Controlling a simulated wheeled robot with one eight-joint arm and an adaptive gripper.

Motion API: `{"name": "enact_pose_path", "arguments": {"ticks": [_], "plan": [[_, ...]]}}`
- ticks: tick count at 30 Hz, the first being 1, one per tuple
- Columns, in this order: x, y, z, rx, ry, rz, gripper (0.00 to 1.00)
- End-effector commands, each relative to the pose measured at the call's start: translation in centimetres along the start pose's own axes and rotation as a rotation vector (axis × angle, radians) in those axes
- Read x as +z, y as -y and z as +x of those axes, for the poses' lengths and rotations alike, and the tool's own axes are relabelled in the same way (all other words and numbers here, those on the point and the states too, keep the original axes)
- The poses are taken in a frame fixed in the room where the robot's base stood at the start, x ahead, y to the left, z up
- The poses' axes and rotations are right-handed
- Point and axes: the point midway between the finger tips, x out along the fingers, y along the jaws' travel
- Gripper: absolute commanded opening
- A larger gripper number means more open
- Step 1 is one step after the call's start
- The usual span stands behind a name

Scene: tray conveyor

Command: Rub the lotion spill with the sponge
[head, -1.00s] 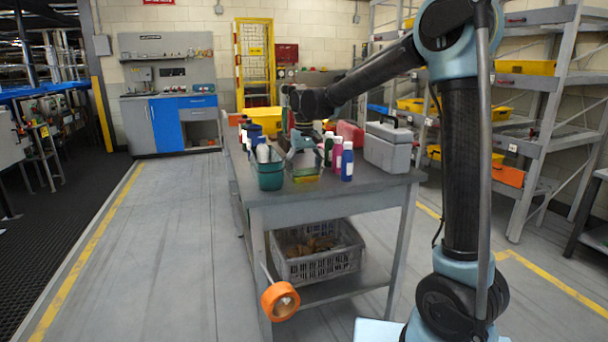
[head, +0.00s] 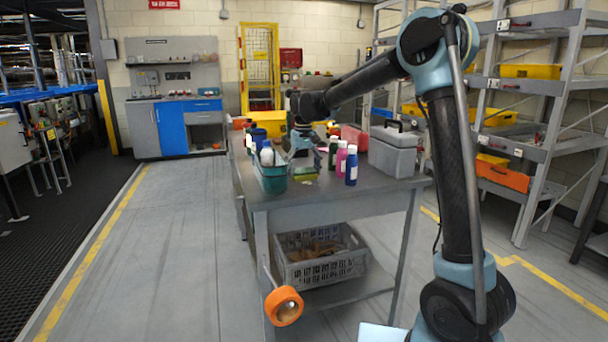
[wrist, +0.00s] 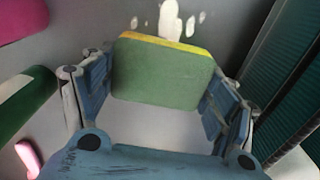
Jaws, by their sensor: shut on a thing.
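The sponge, green with a yellow layer along its far edge, sits between the fingers of my gripper in the wrist view (wrist: 160,75). My gripper (wrist: 158,95) is shut on its two sides. The lotion spill (wrist: 170,20) is a white patch with smaller spots on the grey tabletop, just beyond the sponge's yellow edge; the sponge may hide part of it. In the head view my gripper (head: 302,145) is over the workbench (head: 340,201), between the teal bin and the bottles.
A teal bin (head: 270,180) holding bottles stands close left of my gripper. Pink (head: 341,160), blue (head: 351,167) and green (head: 333,153) bottles stand to its right. A grey toolbox (head: 394,155) is farther right. An orange tape roll (head: 284,306) hangs at the bench front.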

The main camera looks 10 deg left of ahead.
Motion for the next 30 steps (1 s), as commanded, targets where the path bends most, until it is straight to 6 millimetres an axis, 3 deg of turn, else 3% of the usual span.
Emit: {"name": "enact_pose_path", "arguments": {"ticks": [6, 13, 30], "plan": [[-1.3, 0.0, -0.1, 0.000, 0.000, 0.000, 0.59], [-1.1, 0.0, 0.2, 0.000, 0.001, 0.000, 0.56], [2.5, 0.0, 0.0, 0.000, 0.001, -0.001, 0.56]]}}
